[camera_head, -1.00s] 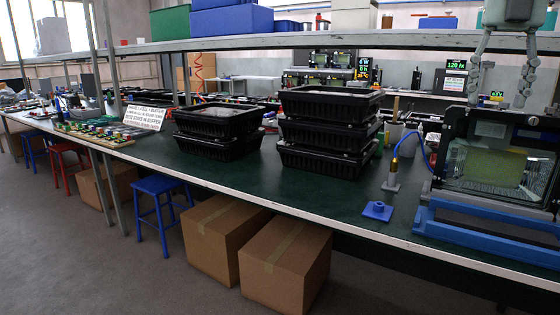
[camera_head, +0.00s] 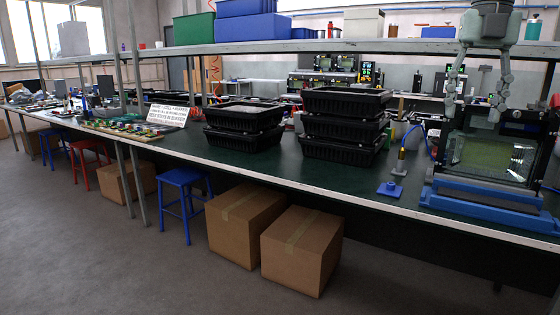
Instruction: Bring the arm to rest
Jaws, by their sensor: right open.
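My right gripper (camera_head: 474,108) comes down from the top right, its two grey fingers spread wide with nothing between them. It shows in front of the floodlight housing (camera_head: 492,157), a dark frame with a glass front. The housing stands upright in a blue cradle (camera_head: 478,213) at the right of the bench. The fingertips overlap the housing's top edge in the picture; whether they touch it I cannot tell. My left gripper is not in view.
The long green bench (camera_head: 255,170) carries stacks of black trays (camera_head: 340,130), a blue fixture (camera_head: 389,189) and a sign (camera_head: 168,115). A shelf (camera_head: 330,47) with bins runs above. Cartons (camera_head: 302,249) and a blue stool (camera_head: 186,200) stand below. The floor in front is clear.

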